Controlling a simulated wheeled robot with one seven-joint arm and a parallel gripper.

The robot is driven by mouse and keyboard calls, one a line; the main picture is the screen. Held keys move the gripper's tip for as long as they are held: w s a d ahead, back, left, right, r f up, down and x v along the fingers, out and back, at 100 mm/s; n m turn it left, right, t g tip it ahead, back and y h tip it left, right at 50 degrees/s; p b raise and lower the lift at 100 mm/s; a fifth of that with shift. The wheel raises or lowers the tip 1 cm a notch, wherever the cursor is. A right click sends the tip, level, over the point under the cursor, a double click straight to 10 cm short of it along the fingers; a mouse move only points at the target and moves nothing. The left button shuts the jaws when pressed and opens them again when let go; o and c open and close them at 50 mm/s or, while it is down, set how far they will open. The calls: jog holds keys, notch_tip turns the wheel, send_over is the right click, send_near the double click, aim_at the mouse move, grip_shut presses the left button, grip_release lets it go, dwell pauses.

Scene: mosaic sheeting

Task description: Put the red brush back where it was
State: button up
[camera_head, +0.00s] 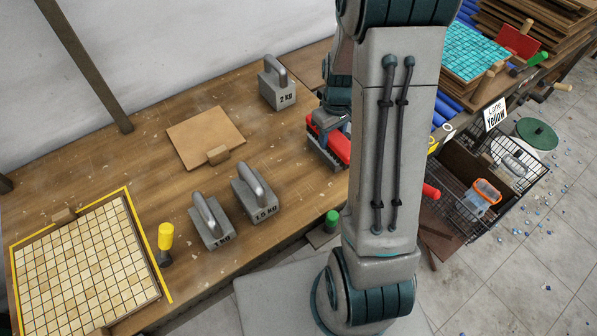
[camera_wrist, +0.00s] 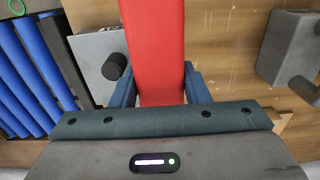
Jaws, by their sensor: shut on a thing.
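The red brush (camera_head: 340,146) has a row of dark bristles and shows beside my arm at the bench's right part. In the wrist view its red body (camera_wrist: 152,40) runs up between my fingers. My gripper (camera_wrist: 160,92) is shut on it; in the head view the gripper (camera_head: 334,118) is partly hidden behind my arm. My arm hides part of the brush. A red rounded end (camera_head: 431,191) shows right of my arm; I cannot tell whether it belongs to the brush. I cannot tell whether the bristles touch the bench.
On the wooden bench (camera_head: 110,165) stand weights marked 2 KG (camera_head: 277,88), 1.5 KG (camera_head: 254,200) and another grey weight (camera_head: 211,222).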

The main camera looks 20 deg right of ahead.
jog(key=a+f, duration=0.1)
jog(key=a, duration=0.2)
jog(key=a+f+p, duration=0.1)
jog(key=a+f, duration=0.1)
jog(key=a, duration=0.1)
jog(key=s+a+f+p, duration=0.1)
jog(key=a+f, duration=0.1)
jog(key=a, duration=0.1)
jog(key=shift+a+f, duration=0.2)
jog(key=shift+f, duration=0.05)
jog(key=shift+f+p, duration=0.3)
jog(key=shift+f, duration=1.75)
jog(key=shift+f, duration=0.2)
jog(key=o, duration=0.9)
jog(key=shift+o, duration=0.2)
